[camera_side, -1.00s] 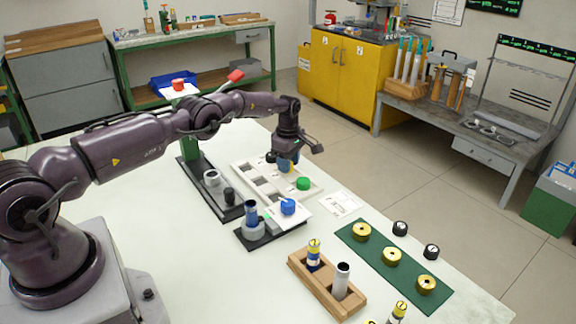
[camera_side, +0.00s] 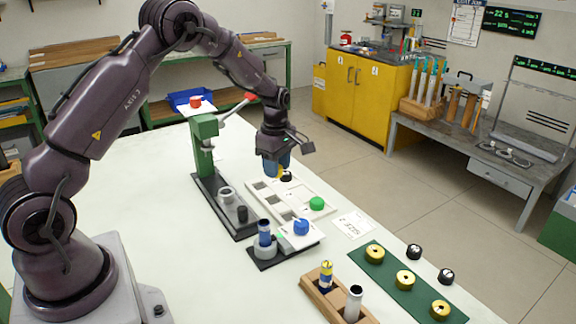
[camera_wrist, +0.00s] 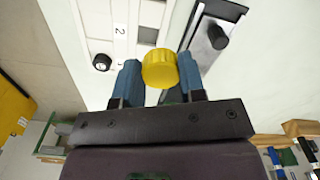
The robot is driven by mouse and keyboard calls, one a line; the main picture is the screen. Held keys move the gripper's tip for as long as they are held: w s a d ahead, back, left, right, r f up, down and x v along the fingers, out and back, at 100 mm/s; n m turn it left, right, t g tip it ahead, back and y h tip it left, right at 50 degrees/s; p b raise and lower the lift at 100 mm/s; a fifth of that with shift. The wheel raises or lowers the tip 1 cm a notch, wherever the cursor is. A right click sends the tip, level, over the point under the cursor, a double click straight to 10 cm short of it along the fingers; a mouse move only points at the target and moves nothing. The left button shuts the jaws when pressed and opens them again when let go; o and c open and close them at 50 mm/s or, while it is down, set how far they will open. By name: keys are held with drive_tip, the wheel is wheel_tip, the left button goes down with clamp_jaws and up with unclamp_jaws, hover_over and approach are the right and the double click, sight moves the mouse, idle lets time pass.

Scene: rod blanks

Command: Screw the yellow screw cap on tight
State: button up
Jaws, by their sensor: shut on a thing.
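The yellow screw cap (camera_wrist: 160,68) is held between the two blue fingers of my gripper (camera_wrist: 159,78), seen in the wrist view. In the side view my gripper (camera_side: 277,166) hangs just above the back end of the white compartment tray (camera_side: 325,203); only a sliver of yellow shows there. A dark blue tube (camera_side: 265,228) stands upright and open-topped in a grey round holder (camera_side: 264,249) on a black base, in front of the tray. It is apart from my gripper.
A blue cap (camera_side: 301,227) sits beside the tube holder, a green cap (camera_side: 317,203) on the tray. A green press (camera_side: 204,150) stands behind left. A wooden rack (camera_side: 318,296) holds two upright tubes. A green mat (camera_side: 388,267) carries yellow-gold rings. Clear table lies left.

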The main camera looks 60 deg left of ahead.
sight(266, 223)
drive_tip(key=s+d+r+m, duration=0.1)
drive_tip(key=s+d+r, duration=0.2)
drive_tip(key=d, duration=0.4)
drive_tip(key=shift+s+r, duration=0.25)
drive_tip(key=shift+s, duration=0.05)
drive_tip(key=s+d, duration=0.1)
drive_tip(key=d, duration=0.1)
drive_tip(key=s+d, duration=0.1)
drive_tip(key=s, duration=0.1)
drive_tip(key=shift+s+d, duration=0.15)
drive_tip(key=shift+d, duration=0.2)
drive_tip(key=shift+s+d+f, duration=0.2)
drive_tip(key=shift+s, duration=0.45)
drive_tip(key=shift+s+d+f, duration=0.15)
drive_tip(key=shift+s+d, duration=0.05)
drive_tip(key=shift+s, duration=0.4)
drive_tip(key=shift+s+f+n, duration=0.15)
drive_tip(key=shift+f+n, duration=0.1)
drive_tip(key=shift+n, duration=0.15)
drive_tip(key=shift+f, duration=2.1)
drive_tip(key=shift+f, duration=0.85)
drive_tip(key=shift+f, duration=0.1)
drive_tip(key=shift+c, duration=0.7)
